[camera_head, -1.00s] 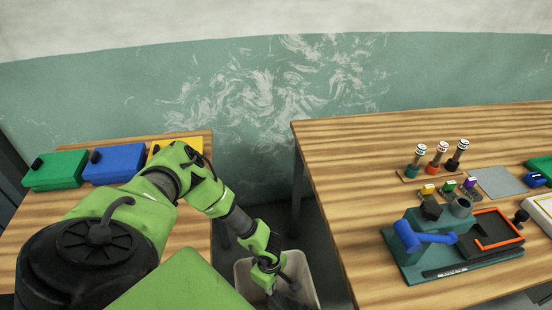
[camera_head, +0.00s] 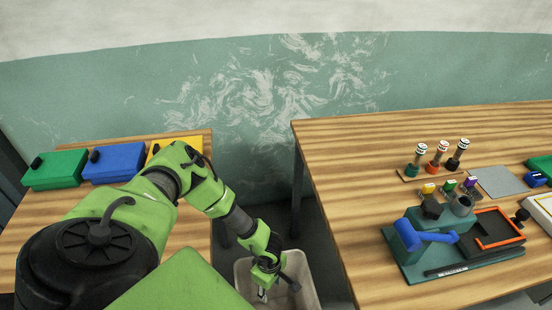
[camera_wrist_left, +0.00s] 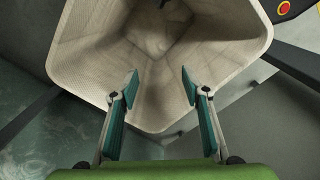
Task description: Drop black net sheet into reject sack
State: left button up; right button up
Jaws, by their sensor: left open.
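The reject sack (camera_head: 304,270) is a pale open-topped container on the floor between the two tables. In the left wrist view its beige ribbed inside (camera_wrist_left: 90,55) fills the upper middle. My left gripper (camera_head: 264,294) points down over the sack's mouth. In the left wrist view its two teal-padded fingers (camera_wrist_left: 160,88) are apart with nothing between them. I cannot make out the black net sheet clearly in either view now; only a small dark patch shows deep in the sack at the top edge of the wrist view. My right gripper is out of view.
The left table holds a green box (camera_head: 55,170), a blue box (camera_head: 114,164) and a yellow box (camera_head: 165,152). The right table (camera_head: 350,190) carries a teal fixture with a blue handle (camera_head: 425,240), and small tools. Its edge stands close right of the sack.

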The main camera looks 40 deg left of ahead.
pick_arm(q)
jog(key=o, duration=0.7)
notch_tip(320, 180, up, 6)
jog(key=p, duration=0.5)
jog(key=shift+f, duration=0.25)
notch_tip(320, 180, up, 12)
jog(key=shift+s, duration=0.1)
dwell(0.5)
